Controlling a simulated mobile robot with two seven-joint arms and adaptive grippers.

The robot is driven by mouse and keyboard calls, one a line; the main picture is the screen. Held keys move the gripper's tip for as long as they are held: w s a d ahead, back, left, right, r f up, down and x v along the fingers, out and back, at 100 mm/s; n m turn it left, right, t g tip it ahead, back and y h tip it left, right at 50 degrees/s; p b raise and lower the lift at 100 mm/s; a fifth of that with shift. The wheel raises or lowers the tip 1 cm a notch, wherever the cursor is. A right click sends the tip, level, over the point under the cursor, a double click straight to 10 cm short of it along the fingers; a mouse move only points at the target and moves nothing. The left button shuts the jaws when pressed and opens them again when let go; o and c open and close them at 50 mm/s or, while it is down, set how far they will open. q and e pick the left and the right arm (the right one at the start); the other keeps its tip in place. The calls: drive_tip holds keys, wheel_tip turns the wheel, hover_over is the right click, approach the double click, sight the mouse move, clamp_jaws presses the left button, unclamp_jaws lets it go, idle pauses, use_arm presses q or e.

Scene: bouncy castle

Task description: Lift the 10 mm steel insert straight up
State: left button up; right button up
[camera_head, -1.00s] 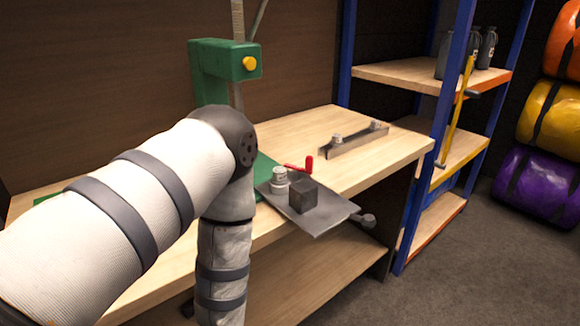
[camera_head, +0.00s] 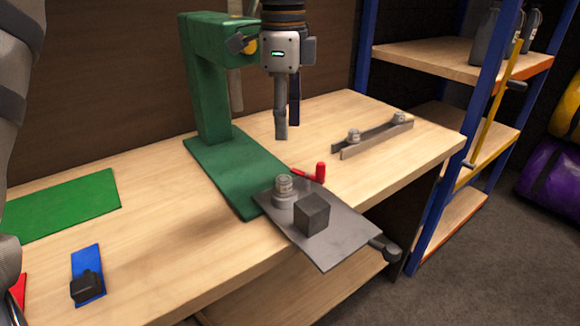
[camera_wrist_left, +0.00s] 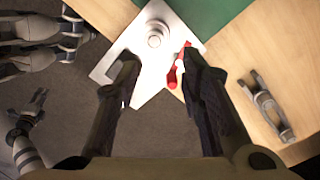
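A small steel cylinder (camera_head: 283,188), likely the insert, stands upright on a round base on a grey metal plate (camera_head: 335,252) at the table's front edge. It also shows in the left wrist view (camera_wrist_left: 155,39). Its size marking is not readable. My left gripper (camera_head: 288,128) points down above the table, with empty space below its fingers. It is open and empty, with its fingers apart in the left wrist view (camera_wrist_left: 160,64). My right gripper cannot be made out surely; jointed grey parts show at that view's left edge.
A dark cube (camera_head: 312,214) sits beside the cylinder and a red handle (camera_head: 319,172) is behind it. The green press stand (camera_head: 211,95) rises behind. Blue-framed shelves (camera_head: 448,140) stand beyond the table.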

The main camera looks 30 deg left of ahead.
sight(284, 179)
use_arm(q)
drive_tip(key=f, duration=1.2)
drive_tip(key=shift+s+d, duration=0.2)
drive_tip(key=shift+s, duration=0.2)
drive_tip(key=shift+r, duration=0.1)
clamp_jaws()
